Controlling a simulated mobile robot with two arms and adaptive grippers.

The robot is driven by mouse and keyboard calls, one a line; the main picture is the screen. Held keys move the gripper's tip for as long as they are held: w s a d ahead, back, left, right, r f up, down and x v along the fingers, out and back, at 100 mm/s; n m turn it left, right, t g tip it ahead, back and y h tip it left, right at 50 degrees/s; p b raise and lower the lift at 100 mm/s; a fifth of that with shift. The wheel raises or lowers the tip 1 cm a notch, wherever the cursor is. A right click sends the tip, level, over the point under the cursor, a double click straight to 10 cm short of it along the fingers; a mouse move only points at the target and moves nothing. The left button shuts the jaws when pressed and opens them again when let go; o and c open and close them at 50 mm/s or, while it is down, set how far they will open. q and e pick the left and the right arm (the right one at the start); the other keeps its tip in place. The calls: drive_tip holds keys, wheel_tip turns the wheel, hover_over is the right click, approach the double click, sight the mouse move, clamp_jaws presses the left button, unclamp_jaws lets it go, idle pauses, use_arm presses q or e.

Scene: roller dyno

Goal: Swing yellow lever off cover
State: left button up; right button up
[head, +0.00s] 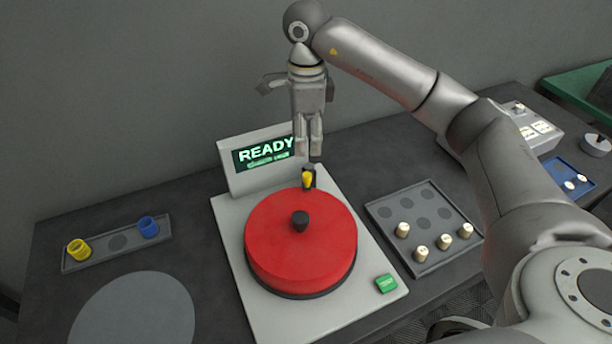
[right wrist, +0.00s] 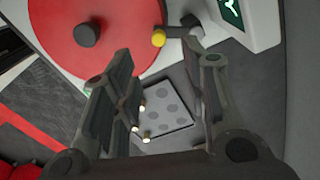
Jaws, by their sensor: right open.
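The red round cover (head: 300,240) with a black knob (head: 300,221) sits on the pale grey machine. The yellow-tipped lever (head: 308,179) stands at the cover's back edge, in front of the display. In the right wrist view, its yellow end (right wrist: 159,39) lies at the rim of the red cover (right wrist: 100,35), with a grey arm running to a dark pivot (right wrist: 192,27). My right gripper (head: 309,156) points down just above the lever, apart from it. In the right wrist view its fingers (right wrist: 160,75) are spread, with nothing between them. My left gripper is not in view.
A display reading READY (head: 264,153) stands behind the cover. A green button (head: 386,284) is at the machine's front right. A grey tray (head: 425,222) with white pegs is to the right. A rack (head: 117,243) with yellow and blue cups is to the left.

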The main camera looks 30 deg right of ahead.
sight(307, 174)
wheel_tip(307, 174, down, 9)
drive_tip(key=p, duration=0.3)
drive_tip(key=shift+s+f, duration=0.1)
drive_tip(key=shift+f, duration=0.5)
drive_tip(key=shift+c, duration=0.2)
clamp_jaws()
